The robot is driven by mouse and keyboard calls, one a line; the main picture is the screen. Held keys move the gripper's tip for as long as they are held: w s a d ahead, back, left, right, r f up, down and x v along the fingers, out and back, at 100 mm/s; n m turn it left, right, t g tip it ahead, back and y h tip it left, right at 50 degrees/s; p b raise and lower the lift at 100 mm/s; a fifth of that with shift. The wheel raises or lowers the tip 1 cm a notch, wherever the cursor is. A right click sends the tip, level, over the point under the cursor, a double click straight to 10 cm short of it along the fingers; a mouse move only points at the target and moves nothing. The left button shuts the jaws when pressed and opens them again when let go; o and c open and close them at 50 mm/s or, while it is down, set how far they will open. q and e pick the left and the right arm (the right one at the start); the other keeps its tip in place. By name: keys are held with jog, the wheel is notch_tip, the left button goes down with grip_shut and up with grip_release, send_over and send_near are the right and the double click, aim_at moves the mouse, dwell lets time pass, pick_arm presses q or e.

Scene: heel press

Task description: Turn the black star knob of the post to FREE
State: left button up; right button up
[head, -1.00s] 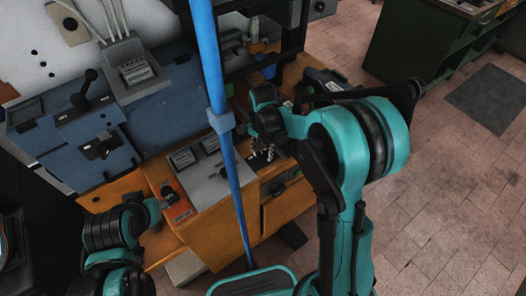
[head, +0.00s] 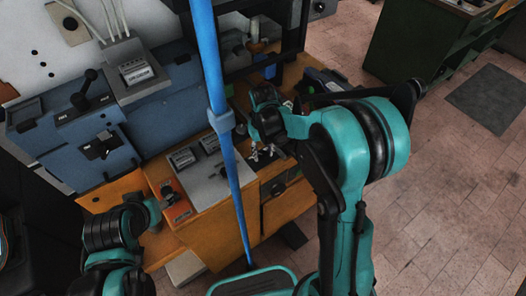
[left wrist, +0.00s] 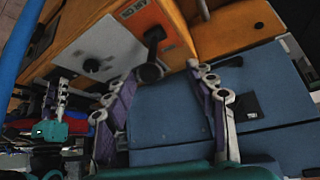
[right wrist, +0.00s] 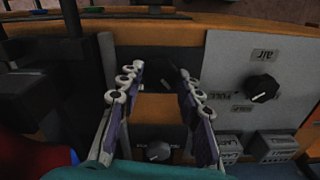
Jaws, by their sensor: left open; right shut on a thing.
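My right gripper (head: 266,154) points down beside the front edge of the grey panel in the head view. In the right wrist view its fingers (right wrist: 161,70) stand apart, shut on a dark thing (right wrist: 160,76) that I take for the black star knob. Its outline is lost against the dark behind it, so I cannot read its setting. My left gripper (left wrist: 175,78) is open and empty over the blue casing in the left wrist view. In the head view the left fingers are hidden behind the left wrist.
The grey panel (right wrist: 222,68) has a round black air knob (right wrist: 262,88). Another round knob (right wrist: 158,152) lies below the fingers. An orange box with a black lever (left wrist: 152,50) stands near my left gripper. A blue pole (head: 222,120) crosses the head view.

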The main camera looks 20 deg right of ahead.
aim_at(263, 154)
jog(key=shift+n, duration=0.5)
jog(key=o, duration=1.2)
jog(key=shift+c, duration=0.2)
notch_tip(263, 154, up, 12)
dwell(0.3)
